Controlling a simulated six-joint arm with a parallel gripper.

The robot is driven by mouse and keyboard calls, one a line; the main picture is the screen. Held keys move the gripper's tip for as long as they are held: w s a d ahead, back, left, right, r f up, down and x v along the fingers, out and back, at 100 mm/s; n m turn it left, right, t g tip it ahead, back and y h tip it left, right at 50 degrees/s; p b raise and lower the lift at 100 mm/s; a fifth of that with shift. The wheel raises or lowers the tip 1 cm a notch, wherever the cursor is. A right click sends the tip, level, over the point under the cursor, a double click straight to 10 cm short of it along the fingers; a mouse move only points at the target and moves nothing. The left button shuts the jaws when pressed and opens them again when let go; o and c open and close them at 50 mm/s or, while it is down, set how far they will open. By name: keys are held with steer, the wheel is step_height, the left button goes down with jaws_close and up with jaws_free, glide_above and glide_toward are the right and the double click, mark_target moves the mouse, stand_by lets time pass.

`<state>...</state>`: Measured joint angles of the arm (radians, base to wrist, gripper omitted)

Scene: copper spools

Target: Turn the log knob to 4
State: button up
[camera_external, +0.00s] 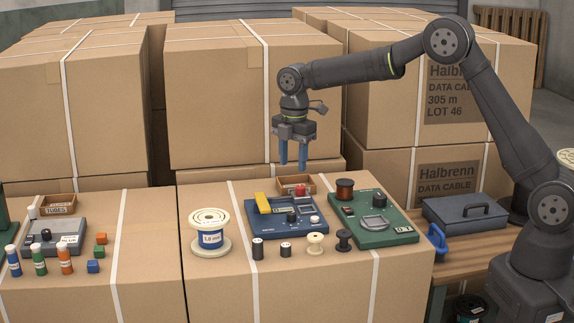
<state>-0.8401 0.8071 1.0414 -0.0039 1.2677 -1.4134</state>
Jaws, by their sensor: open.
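My gripper (293,163) hangs with its two blue fingers pointing down and apart, empty, above the back of the front carton. A blue device (262,225) with a yellow part stands below it and carries a dark knob (291,217). A green device (385,237) to its right carries a dark knob (379,199) near its back. A grey device (67,242) at the left also has a dark knob (47,235). The labels are too small to read, so I cannot tell which is the log knob or any knob's setting.
A large spool (211,240) stands left of the blue device. Several small spools stand in front, including a cream one (315,243). A wooden box (296,186) sits behind. Tall cartons (245,95) rise behind.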

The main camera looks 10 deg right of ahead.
mark_target(292, 212)
step_height(292, 212, down, 15)
steer(key=shift+w+a+r, duration=0.1)
steer(key=shift+w, duration=0.05)
jaws_close()
stand_by(0.5)
